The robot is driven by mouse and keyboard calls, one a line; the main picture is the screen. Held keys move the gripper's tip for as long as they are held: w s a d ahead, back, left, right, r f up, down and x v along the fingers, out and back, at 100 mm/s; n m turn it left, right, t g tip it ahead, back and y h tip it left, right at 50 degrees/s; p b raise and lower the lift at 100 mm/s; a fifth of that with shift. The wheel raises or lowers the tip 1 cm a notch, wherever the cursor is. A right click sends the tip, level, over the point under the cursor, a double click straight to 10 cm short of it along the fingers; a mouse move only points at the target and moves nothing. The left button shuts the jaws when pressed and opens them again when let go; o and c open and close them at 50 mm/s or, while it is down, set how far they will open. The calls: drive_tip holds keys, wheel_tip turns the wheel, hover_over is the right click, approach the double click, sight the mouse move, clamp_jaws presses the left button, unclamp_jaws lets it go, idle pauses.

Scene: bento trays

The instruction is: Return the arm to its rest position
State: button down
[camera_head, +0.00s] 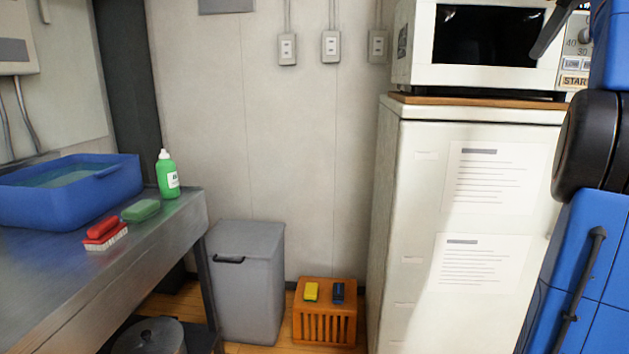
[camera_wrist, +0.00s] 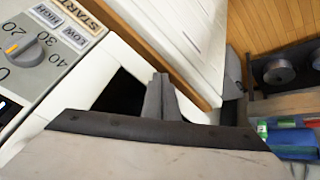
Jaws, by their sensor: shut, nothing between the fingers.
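My gripper (camera_wrist: 160,84) shows in the wrist view as grey fingers close together above its wide body, shut with nothing between them. It is beside the microwave's control panel (camera_wrist: 38,50), which fills the upper left of that view. In the head view my blue and black arm stands along the right edge, raised in front of the fridge and microwave. A dark part of it at the top right overlaps the microwave (camera_head: 420,74). The fingertips cannot be made out clearly in the head view.
The white fridge (camera_head: 410,220) stands under the microwave. A steel counter (camera_head: 170,235) at left holds a blue tub (camera_head: 110,200), green bottle (camera_head: 168,176), red brush (camera_head: 103,228) and green sponge (camera_head: 141,210). A grey bin (camera_head: 245,285) and wooden crate (camera_head: 325,325) stand between.

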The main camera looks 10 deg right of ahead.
drive_tip(key=s+a+f+m+g+y, duration=0.1)
drive_tip(key=s+a+f+m, duration=0.2)
drive_tip(key=a+f, duration=2.1)
drive_tip(key=s+a+f, duration=0.4)
drive_tip(key=s+f, duration=0.1)
drive_tip(key=f, duration=0.5)
drive_tip(key=s+a+f, duration=0.4)
drive_tip(key=s+f, duration=0.2)
drive_tip(key=f, duration=0.4)
drive_tip(key=s+a+f, duration=0.5)
drive_tip(key=s+f, duration=0.1)
drive_tip(key=f, duration=0.5)
drive_tip(key=shift+m+g, duration=0.4)
